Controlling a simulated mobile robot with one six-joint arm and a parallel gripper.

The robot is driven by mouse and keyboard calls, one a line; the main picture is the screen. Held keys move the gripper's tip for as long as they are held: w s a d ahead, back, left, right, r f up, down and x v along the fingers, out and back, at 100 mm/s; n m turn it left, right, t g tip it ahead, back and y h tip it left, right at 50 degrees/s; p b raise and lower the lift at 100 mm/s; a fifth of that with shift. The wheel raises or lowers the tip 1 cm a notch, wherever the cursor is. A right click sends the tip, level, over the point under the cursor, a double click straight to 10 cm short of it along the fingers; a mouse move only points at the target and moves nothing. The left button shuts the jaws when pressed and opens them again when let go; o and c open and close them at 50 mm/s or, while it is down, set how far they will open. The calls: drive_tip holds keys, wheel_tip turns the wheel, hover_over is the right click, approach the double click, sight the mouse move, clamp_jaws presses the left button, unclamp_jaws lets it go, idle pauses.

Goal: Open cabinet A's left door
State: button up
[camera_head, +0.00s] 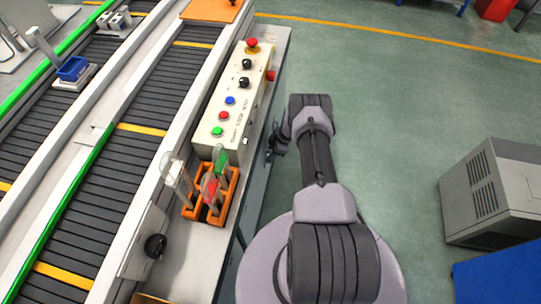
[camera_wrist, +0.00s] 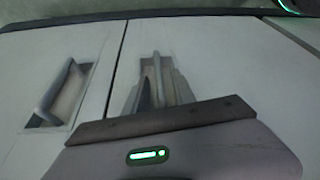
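In the wrist view, two pale cabinet doors lie side by side with a narrow seam between them. The left-hand door in the picture (camera_wrist: 30,75) has a recessed bar handle (camera_wrist: 52,97), which is clear of my gripper. The other door (camera_wrist: 225,65) has a similar recess with an upright handle (camera_wrist: 157,78). My gripper (camera_wrist: 158,85) is in front of this second handle, its narrow fingers overlapping the recess. Whether they touch or grip the bar cannot be told. In the head view, my arm reaches to the bench's side, and the gripper is mostly hidden there.
Above the cabinet side, a control box (camera_head: 232,105) with buttons and an orange rack (camera_head: 228,196) with tubes stand near the bench edge. Conveyors (camera_head: 140,130) run beyond. A grey machine (camera_head: 495,195) and a blue block (camera_head: 500,275) stand at right. Green floor (camera_head: 400,100) is open between.

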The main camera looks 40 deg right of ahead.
clamp_jaws()
idle(1.4)
